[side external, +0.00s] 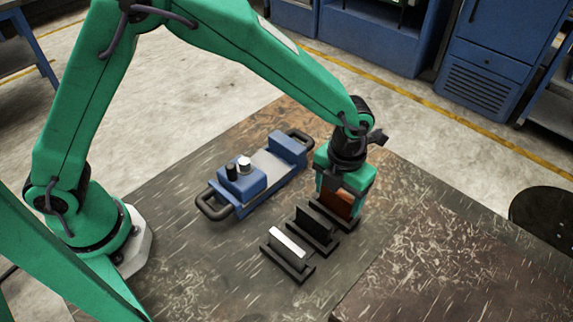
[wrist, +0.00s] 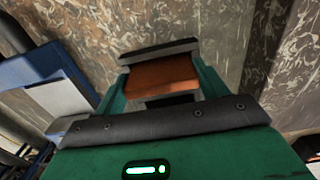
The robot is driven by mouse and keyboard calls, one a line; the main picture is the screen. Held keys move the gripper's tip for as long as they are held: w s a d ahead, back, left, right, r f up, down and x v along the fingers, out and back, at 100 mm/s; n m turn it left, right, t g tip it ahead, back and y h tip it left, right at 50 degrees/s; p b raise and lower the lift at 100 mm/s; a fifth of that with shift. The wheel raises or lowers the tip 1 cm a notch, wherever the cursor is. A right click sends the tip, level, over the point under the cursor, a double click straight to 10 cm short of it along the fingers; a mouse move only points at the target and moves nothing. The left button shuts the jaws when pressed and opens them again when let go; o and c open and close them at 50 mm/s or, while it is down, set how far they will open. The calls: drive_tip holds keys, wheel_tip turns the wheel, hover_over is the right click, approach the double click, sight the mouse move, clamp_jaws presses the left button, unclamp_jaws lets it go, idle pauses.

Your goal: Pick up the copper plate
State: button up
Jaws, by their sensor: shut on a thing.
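The copper plate (side external: 338,203) is an orange-brown upright plate at the far end of a row of black holders. My gripper (side external: 341,197) is above that row, pointing down, with its jaws shut on the copper plate. In the wrist view, the copper plate (wrist: 162,76) shows between the jaws of my gripper (wrist: 160,72). The plate's lower edge is at the far black holder (side external: 345,221). I cannot tell whether it still sits in the slot or is just above it.
A silver plate (side external: 290,241) stands in the nearest black holder, and a dark plate (side external: 318,218) stands in the middle one. A blue device (side external: 240,185) with looped handles lies to the left. Blue cabinets (side external: 490,60) stand behind. The table (side external: 210,275) is clear at the front.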

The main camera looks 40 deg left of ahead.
drive_tip(key=shift+w+r, duration=0.1)
drive_tip(key=shift+r, duration=0.1)
drive_tip(key=shift+r, duration=0.85)
wheel_tip(320, 180, up, 2)
drive_tip(key=shift+r, duration=0.2)
drive_tip(key=s+d+r, duration=0.4)
drive_tip(key=s+r, duration=0.2)
drive_tip(key=s, duration=0.4)
drive_tip(key=shift+s+d+r, duration=0.35)
drive_tip(key=shift+s+d, duration=0.05)
drive_tip(key=n, duration=1.8)
approach(340, 192)
drive_tip(key=s+a, duration=0.2)
drive_tip(key=a, duration=0.4)
drive_tip(key=w+a+f+n, duration=0.1)
drive_tip(key=w+a+n, duration=0.3)
drive_tip(key=a+n, duration=0.9)
drive_tip(key=shift+f+n, duration=0.15)
drive_tip(key=shift+n, duration=2.35)
